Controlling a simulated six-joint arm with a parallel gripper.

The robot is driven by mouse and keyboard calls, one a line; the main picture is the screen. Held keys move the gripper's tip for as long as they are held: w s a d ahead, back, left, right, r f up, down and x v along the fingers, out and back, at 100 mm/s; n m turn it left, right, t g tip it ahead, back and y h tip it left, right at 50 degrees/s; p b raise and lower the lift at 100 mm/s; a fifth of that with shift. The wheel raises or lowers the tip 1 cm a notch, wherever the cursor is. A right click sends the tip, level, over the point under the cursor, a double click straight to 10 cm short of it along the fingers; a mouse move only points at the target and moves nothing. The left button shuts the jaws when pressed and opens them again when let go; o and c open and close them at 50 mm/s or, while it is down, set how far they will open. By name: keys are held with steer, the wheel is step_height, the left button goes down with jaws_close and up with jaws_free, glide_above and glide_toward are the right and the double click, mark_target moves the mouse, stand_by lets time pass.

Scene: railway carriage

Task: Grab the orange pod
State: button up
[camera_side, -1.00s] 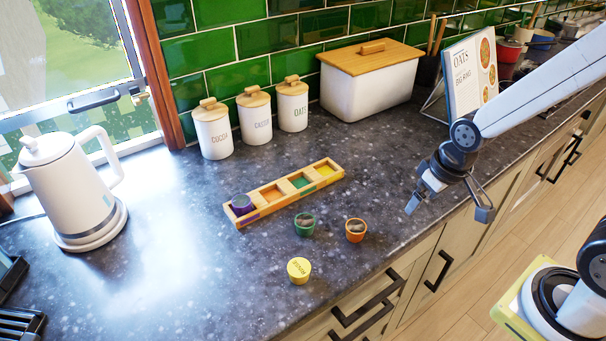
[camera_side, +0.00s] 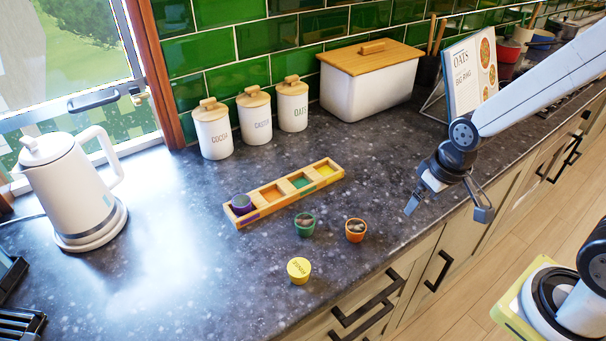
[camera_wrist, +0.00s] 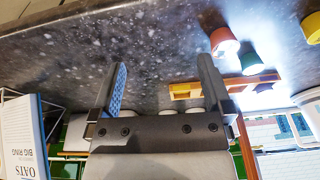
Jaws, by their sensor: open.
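The orange pod (camera_side: 356,230) stands on the dark countertop near its front edge. It also shows in the wrist view (camera_wrist: 223,41), just beyond the right finger. My gripper (camera_side: 447,205) is open and empty, to the right of the orange pod and apart from it; its two fingers (camera_wrist: 160,88) show spread in the wrist view. A green pod (camera_side: 305,224) stands left of the orange pod, and a yellow pod (camera_side: 299,270) sits nearer the front edge. A purple pod (camera_side: 241,204) sits in the left end compartment of the wooden tray (camera_side: 262,211).
Three white canisters (camera_side: 256,122) and a white bin with a wooden lid (camera_side: 368,88) stand along the green tiled wall. A white kettle (camera_side: 75,190) is at the left. A recipe book on a stand (camera_side: 468,75) is behind my gripper. Counter between gripper and orange pod is clear.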

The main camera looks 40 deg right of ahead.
mark_target(362, 224)
steer(key=a+f+m+g+y, duration=0.1)
steer(key=m+y, duration=0.2)
steer(key=m, duration=0.1)
steer(key=w+f+m+g+y, duration=0.1)
steer(key=f+m+y, duration=0.1)
steer(key=m, duration=0.3)
steer(key=a+f+m+g+y, duration=0.1)
steer(key=f+m+y, duration=0.1)
steer(key=m+y, duration=0.2)
steer(key=shift+w+a+f+m+y, duration=0.2)
steer(key=shift+w+a+m+y, duration=0.1)
steer(key=shift+m+y, duration=0.15)
steer(key=w+m+t+y, duration=0.1)
steer(key=m, duration=0.1)
steer(key=w+m+t+y, duration=0.1)
steer(key=w+m+y, duration=0.1)
steer(key=shift+w+d, duration=0.2)
steer(key=shift+d, duration=0.15)
steer(key=shift+w+d+m+t+y, duration=0.25)
steer(key=shift+w+m+t, duration=0.2)
steer(key=shift+w+t, duration=0.15)
steer(key=shift+x, duration=1.4)
steer(key=shift+x, duration=2.55)
steer(key=shift+s+f, duration=0.1)
steer(key=shift+f, duration=0.1)
